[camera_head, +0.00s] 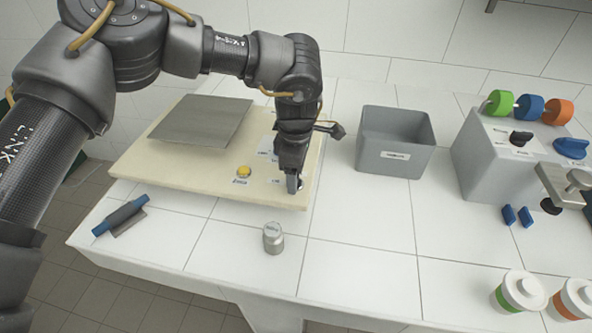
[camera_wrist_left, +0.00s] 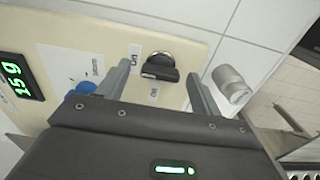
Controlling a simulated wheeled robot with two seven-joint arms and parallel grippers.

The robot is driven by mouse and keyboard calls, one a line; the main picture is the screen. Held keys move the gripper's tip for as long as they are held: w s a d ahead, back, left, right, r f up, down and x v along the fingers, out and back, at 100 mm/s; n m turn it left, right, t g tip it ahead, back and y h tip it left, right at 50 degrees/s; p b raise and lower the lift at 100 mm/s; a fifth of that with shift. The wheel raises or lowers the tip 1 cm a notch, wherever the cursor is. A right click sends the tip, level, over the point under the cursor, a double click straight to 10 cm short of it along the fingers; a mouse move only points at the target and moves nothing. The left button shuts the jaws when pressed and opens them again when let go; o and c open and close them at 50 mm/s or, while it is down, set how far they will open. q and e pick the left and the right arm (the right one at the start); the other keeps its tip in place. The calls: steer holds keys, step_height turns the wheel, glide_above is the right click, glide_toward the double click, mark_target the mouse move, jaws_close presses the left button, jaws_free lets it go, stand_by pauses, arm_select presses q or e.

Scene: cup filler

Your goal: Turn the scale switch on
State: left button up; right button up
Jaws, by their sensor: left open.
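The cream scale (camera_head: 220,182) with its grey square plate (camera_head: 200,121) stands on the white table. My right gripper is not in view.
A metal weight (camera_head: 273,238) stands in front of the scale, also seen in the wrist view (camera_wrist_left: 231,84). A blue-handled tool (camera_head: 121,216) lies at the left. A grey bin (camera_head: 395,142) and a grey dispenser (camera_head: 510,155) stand to the right. Lidded cups (camera_head: 520,291) are at front right.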

arm_select(q)
step_height(320, 180, up, 11)
steer(key=b, duration=0.1)
stand_by(0.5)
steer(key=shift+f, duration=0.1)
